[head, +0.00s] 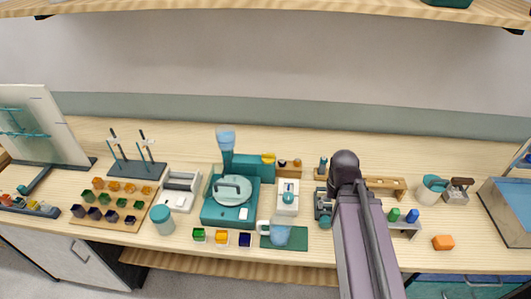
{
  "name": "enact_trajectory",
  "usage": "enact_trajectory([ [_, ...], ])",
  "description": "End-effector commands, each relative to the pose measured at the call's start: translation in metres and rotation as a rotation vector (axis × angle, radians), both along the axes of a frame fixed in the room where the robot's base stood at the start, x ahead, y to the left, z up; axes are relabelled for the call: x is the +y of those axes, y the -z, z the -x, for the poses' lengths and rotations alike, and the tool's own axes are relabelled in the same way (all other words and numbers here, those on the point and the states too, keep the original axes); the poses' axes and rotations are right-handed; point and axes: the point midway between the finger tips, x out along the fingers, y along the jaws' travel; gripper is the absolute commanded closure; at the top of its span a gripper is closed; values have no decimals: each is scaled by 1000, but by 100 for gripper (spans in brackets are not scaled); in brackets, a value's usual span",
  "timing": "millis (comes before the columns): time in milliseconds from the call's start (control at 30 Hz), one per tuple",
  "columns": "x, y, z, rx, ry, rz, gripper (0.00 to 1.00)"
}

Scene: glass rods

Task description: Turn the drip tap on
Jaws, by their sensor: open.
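A teal apparatus (243,169) stands at the middle of the bench, with a clear blue vessel (226,138) upright at its back left. A small yellow part (268,158) sits at its upper right; I cannot tell whether it is the drip tap's handle. In front is a round pale disc (231,190) with a dark curved handle on a teal base. No drip or flow can be made out. My arm reaches up from the lower edge, right of the apparatus. My gripper cannot be made out; my arm hides what lies behind it.
A white unit with a teal knob (288,197) and a light blue cup (280,235) on a green mat (302,244) stand between apparatus and arm. Colored cubes fill a wooden board (146,209) at left. A shelf (250,9) hangs above.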

Motion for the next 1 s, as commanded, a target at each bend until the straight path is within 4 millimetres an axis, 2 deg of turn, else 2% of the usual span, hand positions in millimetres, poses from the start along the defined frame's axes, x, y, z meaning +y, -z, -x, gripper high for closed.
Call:
enact_trajectory([
  [167, 12, -12, -27, 0, -1, 0, 0],
  [367, 33, -38, -85, 0, -2, 0, 0],
  [467, 59, -54, -121, 0, 3, -1, 0],
  [700, 138, -90, -202, 0, 14, -1, 0],
  [833, 176, -104, -232, 0, 21, -1, 0],
  [1000, 206, -114, -252, 0, 27, -1, 0],
])
